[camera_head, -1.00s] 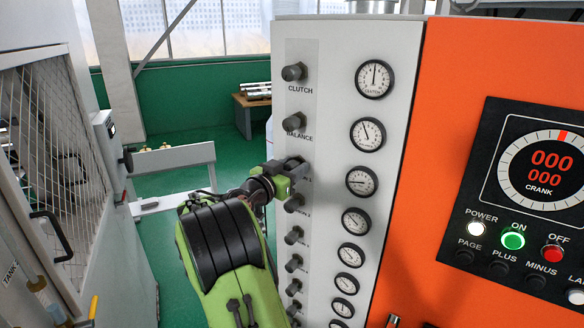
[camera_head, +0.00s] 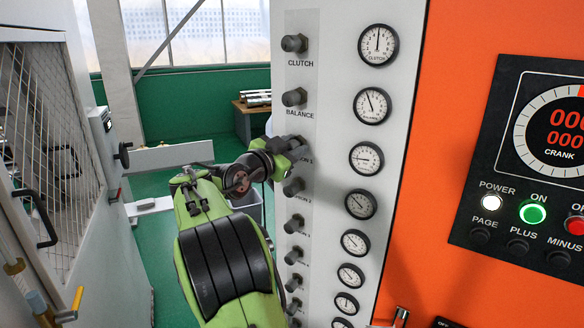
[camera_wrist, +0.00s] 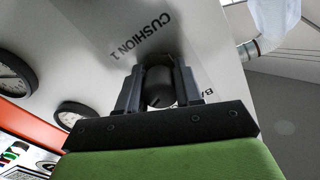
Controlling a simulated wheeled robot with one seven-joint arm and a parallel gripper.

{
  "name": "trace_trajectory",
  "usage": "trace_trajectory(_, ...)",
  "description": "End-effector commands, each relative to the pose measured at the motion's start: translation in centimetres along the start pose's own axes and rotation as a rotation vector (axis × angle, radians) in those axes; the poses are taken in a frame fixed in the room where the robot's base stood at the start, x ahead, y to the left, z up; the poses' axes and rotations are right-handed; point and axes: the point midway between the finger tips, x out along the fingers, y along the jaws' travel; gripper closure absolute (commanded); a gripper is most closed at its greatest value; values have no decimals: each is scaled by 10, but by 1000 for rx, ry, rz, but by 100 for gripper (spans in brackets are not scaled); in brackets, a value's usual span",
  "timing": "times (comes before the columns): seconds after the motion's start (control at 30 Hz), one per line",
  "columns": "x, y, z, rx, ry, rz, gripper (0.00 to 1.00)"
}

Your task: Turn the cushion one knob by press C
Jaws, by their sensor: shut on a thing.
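The cushion one knob is a dark round knob, third from the top in the knob column. It shows in the wrist view (camera_wrist: 158,86) with the label CUSHION 1 beside it. My gripper (camera_head: 291,146) is at this knob, and in the wrist view its two dark fingers (camera_wrist: 160,80) are shut on the knob's sides. In the head view the gripper hides most of the knob and part of its label. The gauge level with it (camera_head: 367,158) has its needle pointing left.
The clutch knob (camera_head: 294,43) and balance knob (camera_head: 294,97) are above, and several similar knobs run below on the pale panel (camera_head: 330,62). A column of gauges stands right of them. An orange cabinet (camera_head: 450,120) holds a control panel. A mesh door (camera_head: 52,150) stands left.

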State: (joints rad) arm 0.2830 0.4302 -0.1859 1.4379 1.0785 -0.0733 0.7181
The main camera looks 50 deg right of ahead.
Motion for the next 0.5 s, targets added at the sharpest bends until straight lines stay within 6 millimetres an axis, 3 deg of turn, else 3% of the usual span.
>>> trace_trajectory(0.5, 0, 0, 4, 389, -2, 0, 96)
